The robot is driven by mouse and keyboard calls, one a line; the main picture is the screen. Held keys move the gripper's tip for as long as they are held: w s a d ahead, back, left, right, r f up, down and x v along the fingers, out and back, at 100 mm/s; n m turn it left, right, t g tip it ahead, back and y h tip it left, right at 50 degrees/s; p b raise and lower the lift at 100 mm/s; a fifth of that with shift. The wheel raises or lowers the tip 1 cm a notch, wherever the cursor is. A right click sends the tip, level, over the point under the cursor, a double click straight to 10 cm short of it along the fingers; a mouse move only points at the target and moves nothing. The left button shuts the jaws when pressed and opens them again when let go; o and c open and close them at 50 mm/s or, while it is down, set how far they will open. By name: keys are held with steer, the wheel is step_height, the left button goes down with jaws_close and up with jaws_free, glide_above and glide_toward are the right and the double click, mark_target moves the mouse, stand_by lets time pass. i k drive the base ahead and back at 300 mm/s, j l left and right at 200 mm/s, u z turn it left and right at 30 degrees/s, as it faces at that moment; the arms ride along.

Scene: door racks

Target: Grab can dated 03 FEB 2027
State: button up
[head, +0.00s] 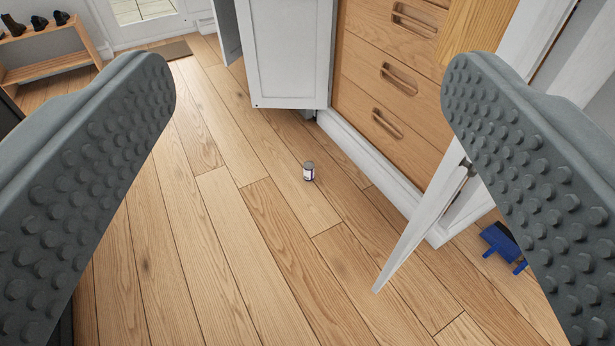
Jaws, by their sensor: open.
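A small can (309,171) with a white and dark label stands upright on the wooden floor, near the middle of the view. Its date print is too small to read. My gripper (308,85) is open and empty, with one grey studded finger at the left and one at the right. The can shows between the fingers but far beyond them, and nothing touches it.
An open white cabinet door (290,55) and wooden drawers (385,75) stand behind the can. Another white door (425,215) juts out at the right, near a blue object (502,243). A shoe rack (45,68) stands at the far left. The floor (230,240) around the can is clear.

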mark_target(309, 167)
steer(key=i+j+z, duration=0.15)
steer(key=i+j, duration=0.2)
steer(key=i+j+z, duration=0.15)
steer(key=i+j, duration=0.25)
steer(key=i+j+z, duration=0.2)
steer(key=i+j, duration=0.2)
steer(key=i+j+z, duration=0.15)
steer(key=i+j, duration=0.15)
steer(key=j, duration=0.2)
steer(key=i+j+z, duration=0.15)
steer(key=i+j, duration=0.15)
steer(key=j, duration=0.2)
